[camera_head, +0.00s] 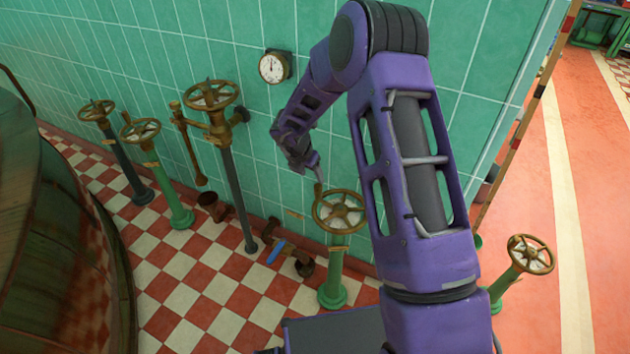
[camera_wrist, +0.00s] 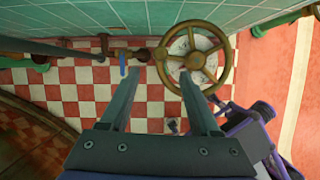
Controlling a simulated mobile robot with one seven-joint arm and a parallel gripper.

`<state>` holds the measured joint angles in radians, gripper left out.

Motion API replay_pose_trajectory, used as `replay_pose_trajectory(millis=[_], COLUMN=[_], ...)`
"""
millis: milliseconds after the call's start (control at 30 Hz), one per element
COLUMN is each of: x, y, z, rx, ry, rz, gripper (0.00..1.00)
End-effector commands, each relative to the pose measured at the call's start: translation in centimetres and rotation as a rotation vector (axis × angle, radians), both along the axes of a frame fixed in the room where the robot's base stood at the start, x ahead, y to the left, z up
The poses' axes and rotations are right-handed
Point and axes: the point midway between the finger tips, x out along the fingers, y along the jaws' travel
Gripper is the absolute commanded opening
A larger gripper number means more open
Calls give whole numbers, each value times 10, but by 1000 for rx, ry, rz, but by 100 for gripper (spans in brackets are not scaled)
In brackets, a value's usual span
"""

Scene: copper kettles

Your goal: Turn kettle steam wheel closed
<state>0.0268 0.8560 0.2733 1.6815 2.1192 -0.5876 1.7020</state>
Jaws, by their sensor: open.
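Several brass handwheels stand on pipes along the tiled wall, and no label tells me which is the kettle steam wheel. The wheel nearest my gripper (camera_head: 318,182) is a spoked brass handwheel (camera_head: 340,228) on a green post. My gripper is at its upper left rim in the head view. In the wrist view this wheel (camera_wrist: 225,55) is ahead, and my gripper (camera_wrist: 160,73) is open with nothing between its fingers. The right fingertip overlaps the wheel's lower left part there; I cannot tell whether they touch. My arm hides nothing of the rim's left side.
Other handwheels stand to the left (camera_head: 210,84), (camera_head: 140,122), (camera_head: 97,103) and another at the right (camera_head: 530,240). A gauge (camera_head: 272,67) is on the green wall. A large kettle (camera_head: 60,230) fills the left edge.

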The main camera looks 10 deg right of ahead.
Motion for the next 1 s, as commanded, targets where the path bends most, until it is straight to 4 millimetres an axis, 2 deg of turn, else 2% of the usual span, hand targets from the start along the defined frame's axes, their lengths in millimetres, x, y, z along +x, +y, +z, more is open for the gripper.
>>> replay_pose_trajectory(millis=[33,100,300,867,1000], x=[-3,-7,-14,-16,-8], y=[3,6,12,13,11], z=[13,25,46,50,59], rx=[0,-2,-1,-1,-45], ry=[-1,-1,-1,1,-25], rz=[0,1,0,1,47], gripper=[63,63,63,63,63])
